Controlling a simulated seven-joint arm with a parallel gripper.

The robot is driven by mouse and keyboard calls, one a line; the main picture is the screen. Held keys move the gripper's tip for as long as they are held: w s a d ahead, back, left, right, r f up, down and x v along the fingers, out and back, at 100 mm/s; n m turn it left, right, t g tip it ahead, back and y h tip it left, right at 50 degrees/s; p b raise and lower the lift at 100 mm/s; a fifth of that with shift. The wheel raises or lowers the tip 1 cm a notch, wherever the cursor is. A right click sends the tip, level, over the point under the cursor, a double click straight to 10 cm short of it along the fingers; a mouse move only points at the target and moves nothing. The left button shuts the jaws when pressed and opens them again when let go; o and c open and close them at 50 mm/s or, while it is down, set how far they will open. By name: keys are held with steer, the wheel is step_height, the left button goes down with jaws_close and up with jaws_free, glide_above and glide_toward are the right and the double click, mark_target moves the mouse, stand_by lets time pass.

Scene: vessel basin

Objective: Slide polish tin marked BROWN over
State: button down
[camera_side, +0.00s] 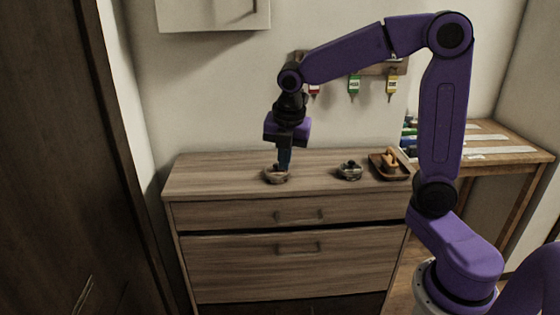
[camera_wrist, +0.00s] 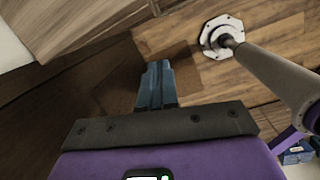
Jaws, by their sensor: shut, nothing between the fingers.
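Two small round tins stand on the wooden dresser top (camera_side: 225,168) in the side view. One tin (camera_side: 276,177) is at the front left, and a second tin (camera_side: 349,171) stands to the right with a dark top. Both are too small for me to read any marking, so I cannot tell which is BROWN. My gripper (camera_side: 284,166) points down with its blue fingers shut and empty, right at the left tin; I cannot tell whether they touch it. In the wrist view my shut fingers (camera_wrist: 157,85) show, but no tin does.
A dark tray (camera_side: 404,177) holding a tan brush-like object (camera_side: 389,159) sits at the dresser's right end. Coloured tags hang from a wall rack (camera_side: 375,71) behind. A wooden table (camera_side: 520,155) stands to the right. The dresser top left of the tins is clear.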

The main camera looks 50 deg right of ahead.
steer(key=w+d+n, duration=0.3)
steer(key=w+d, duration=0.3)
glide_above(280, 173)
steer(key=s+a, duration=0.2)
steer(key=shift+h, duration=0.4)
steer(key=x, duration=0.3)
steer(key=a+x, duration=0.1)
steer(key=x, duration=0.2)
steer(key=s+x, duration=0.1)
steer(key=x, duration=0.1)
steer(key=shift+a+f, duration=0.15)
steer(key=shift+f, duration=0.45)
steer(key=shift+w+d, duration=0.45)
steer(key=w+d, duration=0.9)
steer(key=shift+w+d, duration=0.4)
